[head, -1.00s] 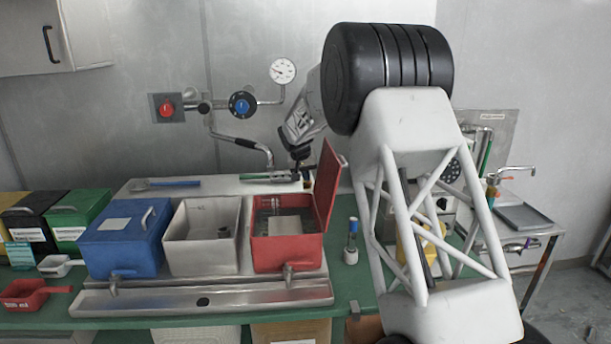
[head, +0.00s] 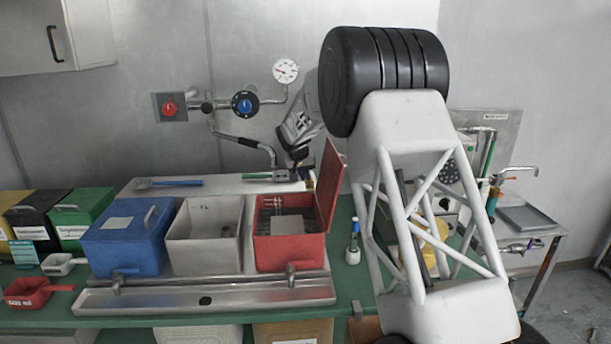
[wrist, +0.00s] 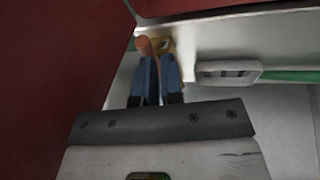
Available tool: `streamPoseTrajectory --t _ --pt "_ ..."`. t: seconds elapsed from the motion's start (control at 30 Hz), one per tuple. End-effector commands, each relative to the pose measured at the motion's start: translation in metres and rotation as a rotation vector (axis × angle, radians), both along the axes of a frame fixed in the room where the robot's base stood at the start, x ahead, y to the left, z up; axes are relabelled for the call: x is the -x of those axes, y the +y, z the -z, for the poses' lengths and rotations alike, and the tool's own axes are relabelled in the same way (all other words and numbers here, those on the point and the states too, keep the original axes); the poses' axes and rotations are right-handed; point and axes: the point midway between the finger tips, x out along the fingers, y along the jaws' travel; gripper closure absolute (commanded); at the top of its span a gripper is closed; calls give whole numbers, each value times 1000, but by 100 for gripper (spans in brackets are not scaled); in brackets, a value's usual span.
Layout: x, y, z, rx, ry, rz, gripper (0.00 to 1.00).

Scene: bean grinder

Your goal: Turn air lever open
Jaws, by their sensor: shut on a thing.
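In the wrist view, my gripper (wrist: 158,66) has two blue fingers close together around a small orange and yellow piece (wrist: 145,43). This piece looks like the air lever, but the fingers hide most of it. It sits by the edge of a white surface. In the head view, my gripper (head: 298,168) is low behind the red box, beside its raised lid. Its fingertips and the lever are too small and covered to make out there.
The red box's raised lid (head: 329,180) stands close to my gripper; a red surface also fills the wrist view's left side (wrist: 50,70). A green-handled tool (head: 258,176) lies close by on the white ledge. Wall pipes with a blue knob (head: 243,104) and gauge (head: 286,70) are behind.

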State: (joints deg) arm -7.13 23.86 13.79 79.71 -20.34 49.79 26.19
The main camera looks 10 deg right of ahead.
Motion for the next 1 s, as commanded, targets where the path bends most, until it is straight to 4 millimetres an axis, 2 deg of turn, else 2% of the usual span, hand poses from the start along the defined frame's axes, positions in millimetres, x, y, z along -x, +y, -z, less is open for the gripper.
streamPoseTrajectory --t 0.03,0.37,0.6,1.0 --pt "2 0 15 1 17 0 100" --pt "1 7 2 1 14 -1 100" --pt "-2 24 -32 1 3 -1 100" --pt "17 39 -99 -1 -1 0 100"
